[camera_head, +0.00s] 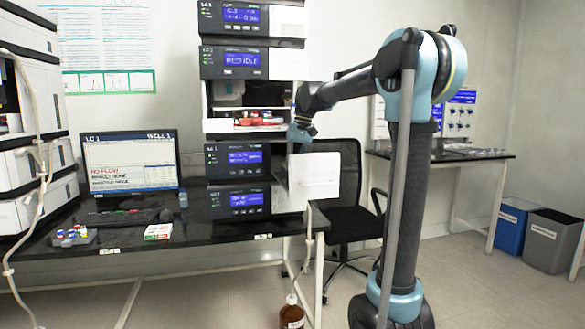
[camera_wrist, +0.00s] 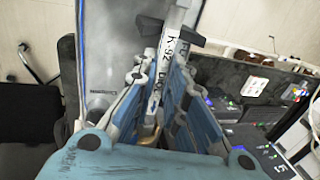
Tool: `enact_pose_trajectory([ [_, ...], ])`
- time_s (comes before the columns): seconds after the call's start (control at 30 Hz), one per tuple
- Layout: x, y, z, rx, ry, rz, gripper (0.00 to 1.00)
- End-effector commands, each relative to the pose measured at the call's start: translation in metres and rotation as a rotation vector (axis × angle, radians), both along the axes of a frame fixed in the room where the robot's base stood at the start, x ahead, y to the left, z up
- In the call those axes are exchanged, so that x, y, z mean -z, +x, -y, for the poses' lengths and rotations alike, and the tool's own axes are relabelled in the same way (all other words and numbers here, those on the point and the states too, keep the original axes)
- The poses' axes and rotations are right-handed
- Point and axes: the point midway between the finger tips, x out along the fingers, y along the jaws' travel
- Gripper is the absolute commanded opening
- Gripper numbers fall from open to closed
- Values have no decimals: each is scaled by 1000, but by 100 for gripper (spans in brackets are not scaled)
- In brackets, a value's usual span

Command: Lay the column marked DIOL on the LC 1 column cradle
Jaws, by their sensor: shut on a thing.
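My gripper (camera_wrist: 160,118) is shut on a slim pale column (camera_wrist: 173,20). The column's white label shows "K-92" and more letters that look like DIOL but are not fully clear. Dark pieces show on both sides near its far end, and the blue fingers hide its near part. In the head view, my gripper (camera_head: 291,158) points down in front of the LC 1 stack, beside a white panel (camera_head: 316,177) at the stack's right edge. A grey panel (camera_wrist: 112,65) lies beyond the column in the wrist view. I cannot make out the cradle for certain.
The LC 1 stack (camera_head: 237,201) stands on a dark bench (camera_head: 110,239) with a monitor (camera_head: 130,160), a vial rack (camera_head: 73,237) and a small box (camera_head: 158,232). A black chair (camera_head: 338,190) is behind my arm. A brown bottle (camera_head: 291,314) stands on the floor.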

Motion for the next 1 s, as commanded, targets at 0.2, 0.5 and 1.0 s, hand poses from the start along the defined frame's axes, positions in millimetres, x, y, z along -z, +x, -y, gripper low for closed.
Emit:
enact_pose_trajectory([
  [0.2,2,0,0,0,0,0,0],
  [0.5,3,0,0,0,0,0,36],
  [1.0,-36,3,9,2,0,0,36],
])
